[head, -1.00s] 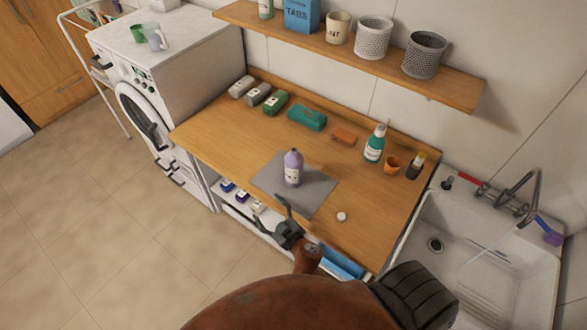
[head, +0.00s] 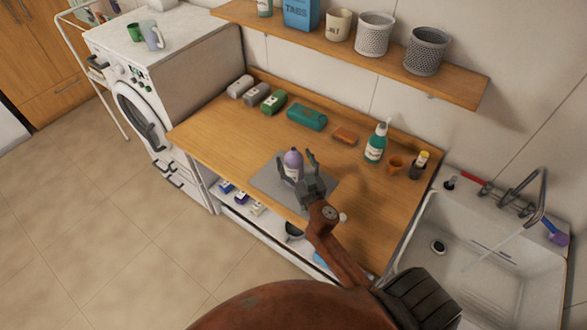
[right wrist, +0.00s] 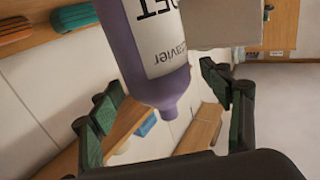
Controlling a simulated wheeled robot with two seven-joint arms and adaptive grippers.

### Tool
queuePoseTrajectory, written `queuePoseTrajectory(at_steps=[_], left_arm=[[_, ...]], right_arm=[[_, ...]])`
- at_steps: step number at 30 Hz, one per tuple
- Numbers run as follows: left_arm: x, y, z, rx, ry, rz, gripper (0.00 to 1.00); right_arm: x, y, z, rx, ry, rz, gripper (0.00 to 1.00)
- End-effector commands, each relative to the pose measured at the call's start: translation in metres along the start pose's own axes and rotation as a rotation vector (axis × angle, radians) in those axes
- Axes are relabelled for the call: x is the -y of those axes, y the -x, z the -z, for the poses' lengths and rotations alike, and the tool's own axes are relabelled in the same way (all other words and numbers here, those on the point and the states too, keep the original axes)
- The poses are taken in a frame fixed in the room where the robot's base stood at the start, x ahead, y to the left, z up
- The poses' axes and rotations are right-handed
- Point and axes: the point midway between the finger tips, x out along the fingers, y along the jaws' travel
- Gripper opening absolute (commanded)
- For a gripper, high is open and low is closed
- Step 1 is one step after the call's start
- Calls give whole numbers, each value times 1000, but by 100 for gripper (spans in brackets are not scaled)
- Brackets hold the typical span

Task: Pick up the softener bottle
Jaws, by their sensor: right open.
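The softener bottle, a purple bottle (head: 292,162) with a white label, stands upright on a grey mat (head: 264,183) on the wooden counter. My right gripper (head: 297,171) is open around or just in front of the bottle, one finger to each side in the head view. The gripper hides the bottle's lower part there. In the right wrist view the bottle (right wrist: 150,50) appears upside down between the spread fingers, with gaps on both sides. I see no contact. My left gripper is not in view.
A shelf (head: 450,88) overhangs the counter. The sink (head: 480,235) is at right.

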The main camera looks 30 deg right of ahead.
Motion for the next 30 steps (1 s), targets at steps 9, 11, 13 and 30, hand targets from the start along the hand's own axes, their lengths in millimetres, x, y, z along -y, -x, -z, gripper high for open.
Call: queuePoseTrajectory(at_steps=[9,11,13,30], left_arm=[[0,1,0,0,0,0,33],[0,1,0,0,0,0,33],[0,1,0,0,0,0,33],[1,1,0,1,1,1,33]], right_arm=[[0,-9,-1,1,1,0,71],[0,-9,-1,1,1,0,69],[0,-9,-1,1,1,0,64],[0,-8,-1,1,1,0,25]])
